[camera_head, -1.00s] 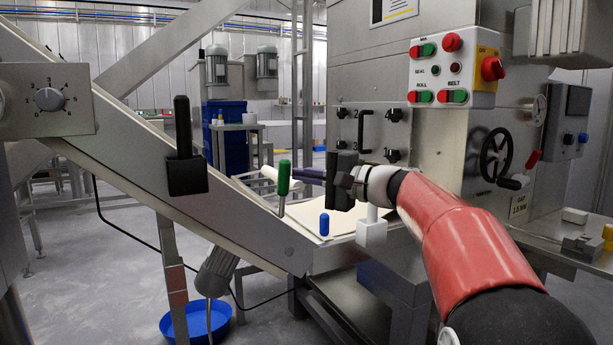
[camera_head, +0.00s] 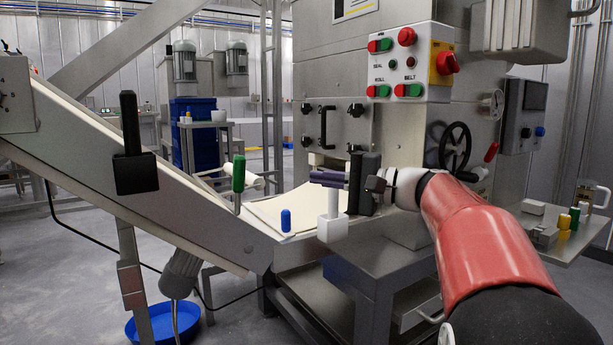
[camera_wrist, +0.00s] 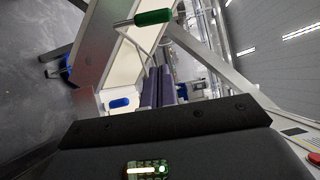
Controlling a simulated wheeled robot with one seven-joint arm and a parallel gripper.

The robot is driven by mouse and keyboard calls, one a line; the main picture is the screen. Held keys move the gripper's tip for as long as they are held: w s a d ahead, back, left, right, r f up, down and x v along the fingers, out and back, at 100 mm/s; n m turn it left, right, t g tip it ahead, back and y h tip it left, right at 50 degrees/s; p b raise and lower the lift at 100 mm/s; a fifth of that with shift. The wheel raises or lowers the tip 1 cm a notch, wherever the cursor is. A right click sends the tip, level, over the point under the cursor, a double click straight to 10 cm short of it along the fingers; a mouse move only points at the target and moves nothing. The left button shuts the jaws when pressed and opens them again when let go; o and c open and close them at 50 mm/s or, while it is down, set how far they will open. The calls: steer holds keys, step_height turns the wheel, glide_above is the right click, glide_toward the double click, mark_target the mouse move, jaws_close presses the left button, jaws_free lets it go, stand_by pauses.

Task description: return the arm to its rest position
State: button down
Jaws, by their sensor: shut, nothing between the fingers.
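My arm reaches in from the lower right of the head view, and my gripper (camera_head: 328,178) points left, in front of the machine's lower front. Its two dark purple fingers are shut together with nothing between them. In the wrist view the shut fingers (camera_wrist: 160,87) point away from the camera over the machine. In the head view, a white block with a post (camera_head: 333,222) stands just below the fingers; I cannot tell whether they touch. A green-handled lever (camera_head: 238,174) and a blue knob (camera_head: 286,220) are to the left of my gripper.
The sloping conveyor (camera_head: 170,190) fills the left, with a black handle (camera_head: 134,150) on its side. The control panel (camera_head: 410,65) and handwheel (camera_head: 455,146) are behind my arm. A side table (camera_head: 570,240) with small parts stands right. A blue basin (camera_head: 165,322) sits on the floor.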

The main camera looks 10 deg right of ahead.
steer(key=shift+s+d, duration=0.1)
steer(key=shift+d, duration=0.05)
stand_by(0.3)
steer(key=s+a+f+n+g+h+p, duration=0.1)
steer(key=s+a+f+g+h+p, duration=0.1)
steer(key=s+a+f+h+p, duration=0.25)
steer(key=s+a+f+n+g+h+p, duration=0.1)
steer(key=s+a+f+g, duration=0.3)
steer(key=s, duration=0.4)
steer(key=s+d+f+n+h+p, duration=0.2)
steer(key=s+f+n+h, duration=0.1)
steer(key=s, duration=0.5)
steer(key=s+d+f+n+h+p, duration=0.2)
steer(key=s+f+n+h, duration=0.1)
steer(key=s+f+h, duration=0.3)
steer(key=s+f, duration=0.1)
steer(key=s, duration=0.1)
steer(key=shift+s+f, duration=0.3)
steer(key=shift+f, duration=0.1)
